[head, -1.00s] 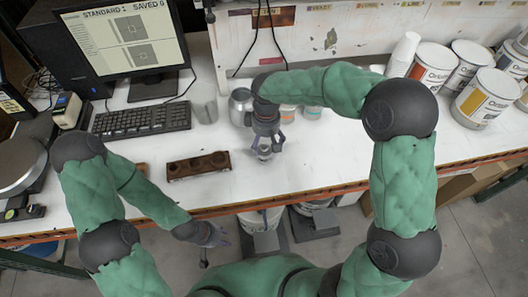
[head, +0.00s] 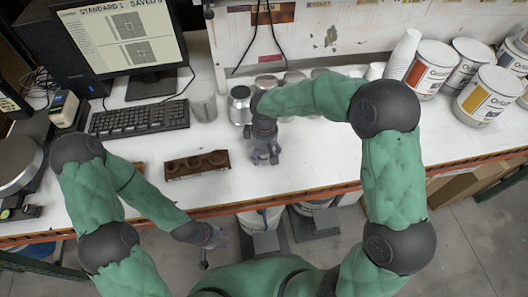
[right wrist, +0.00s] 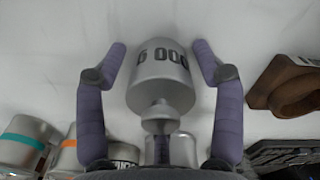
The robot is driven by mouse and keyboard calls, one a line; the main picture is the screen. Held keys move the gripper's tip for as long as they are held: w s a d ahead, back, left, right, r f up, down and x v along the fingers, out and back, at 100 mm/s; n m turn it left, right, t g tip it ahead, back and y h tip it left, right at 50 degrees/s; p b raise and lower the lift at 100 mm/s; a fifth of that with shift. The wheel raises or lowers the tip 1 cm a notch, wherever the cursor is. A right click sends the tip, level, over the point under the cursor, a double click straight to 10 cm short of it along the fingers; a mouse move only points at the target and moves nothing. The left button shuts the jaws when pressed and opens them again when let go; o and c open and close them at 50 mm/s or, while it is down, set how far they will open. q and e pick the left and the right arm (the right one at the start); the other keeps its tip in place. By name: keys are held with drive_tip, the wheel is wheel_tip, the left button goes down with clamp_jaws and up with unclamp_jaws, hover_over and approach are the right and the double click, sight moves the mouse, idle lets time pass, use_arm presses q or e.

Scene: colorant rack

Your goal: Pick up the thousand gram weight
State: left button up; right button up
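A silvery metal weight (right wrist: 160,75) with a narrower knob stands on the white table in the right wrist view. Its dark marking looks like "5 000", with the first digit partly unclear. My right gripper (right wrist: 159,48) has its two fingers apart on either side of the weight, with visible gaps and no clear contact. In the head view my right gripper (head: 266,156) is low over the table and largely hides the weight. My left gripper (head: 219,240) hangs in front of the table edge, apart from the objects; its finger opening is unclear.
A dark wooden block with round holes (head: 197,165) lies left of the right gripper. Metal canisters (head: 239,104) and banded containers (right wrist: 28,140) stand nearby. A keyboard (head: 139,119) and monitor are further left; paint tins (head: 429,69) stand at right. Table right of the gripper is clear.

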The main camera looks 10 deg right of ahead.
drive_tip(key=c, duration=0.9)
drive_tip(key=shift+w+r, duration=0.1)
clamp_jaws()
drive_tip(key=shift+r, duration=0.1)
